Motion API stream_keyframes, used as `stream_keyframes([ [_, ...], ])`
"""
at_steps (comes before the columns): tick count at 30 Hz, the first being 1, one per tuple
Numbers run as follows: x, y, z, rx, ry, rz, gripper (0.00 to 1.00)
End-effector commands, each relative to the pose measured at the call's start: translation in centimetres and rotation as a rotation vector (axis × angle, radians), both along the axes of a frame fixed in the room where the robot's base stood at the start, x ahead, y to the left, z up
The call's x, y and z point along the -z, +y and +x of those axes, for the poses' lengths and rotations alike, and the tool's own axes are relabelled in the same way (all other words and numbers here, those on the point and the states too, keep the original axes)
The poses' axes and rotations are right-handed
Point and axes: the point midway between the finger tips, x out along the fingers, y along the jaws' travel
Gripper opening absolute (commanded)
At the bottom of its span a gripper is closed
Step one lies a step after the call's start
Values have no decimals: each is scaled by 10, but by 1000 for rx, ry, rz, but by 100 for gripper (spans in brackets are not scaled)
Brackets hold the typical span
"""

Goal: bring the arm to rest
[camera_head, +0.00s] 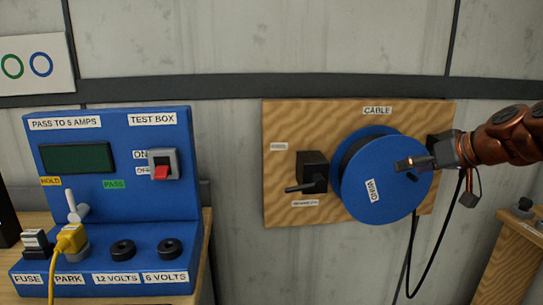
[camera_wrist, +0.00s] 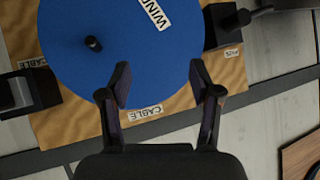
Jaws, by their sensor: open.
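My gripper (camera_head: 405,165) is at the right in the head view, in front of the right part of the blue cable reel (camera_head: 380,190). In the wrist view my gripper (camera_wrist: 160,85) has its two dark fingers spread apart with nothing between them. The reel also shows in the wrist view (camera_wrist: 120,65), with a small black knob on its face off to the left of the fingers. I cannot tell whether a finger touches the reel. My arm reaches in from the right edge of the head view.
The reel sits on a wooden board (camera_head: 280,130) on the wall, beside a black box with a lever (camera_head: 312,172). A black cable (camera_head: 437,245) hangs below. A blue test box (camera_head: 120,190) with a yellow plug (camera_head: 70,238) stands left. A wooden surface (camera_head: 520,265) is at lower right.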

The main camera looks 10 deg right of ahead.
Motion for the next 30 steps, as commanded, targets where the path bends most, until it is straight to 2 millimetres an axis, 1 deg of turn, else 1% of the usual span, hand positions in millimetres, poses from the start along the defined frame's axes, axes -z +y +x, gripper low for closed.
stream_keyframes([
  [1, -8, 36, -5, -40, 58, 6, 63],
  [2, -6, 53, -9, -56, 93, 9, 63],
  [3, -2, 76, -16, -76, 144, 14, 63],
  [5, 5, 107, -29, -102, 221, 14, 63],
  [6, 9, 127, -40, -115, 270, 12, 63],
  [8, 17, 153, -58, -131, 349, 4, 63],
  [9, 22, 168, -71, -138, 400, -3, 63],
  [11, 28, 188, -93, -145, 475, -18, 63],
  [13, 38, 207, -121, -143, 566, -41, 63],
  [14, 41, 213, -133, -140, 601, -51, 63],
  [16, 48, 225, -163, -126, 685, -82, 63],
  [17, 51, 228, -176, -117, 719, -95, 63],
  [18, 54, 232, -194, -106, 765, -114, 63],
  [20, 58, 234, -221, -80, 829, -146, 63],
  [21, 61, 234, -238, -63, 870, -168, 63],
  [25, 68, 228, -289, 4, 981, -231, 63],
  [27, 70, 223, -310, 36, 1023, -260, 63],
  [30, 74, 217, -331, 73, 1066, -286, 63],
])
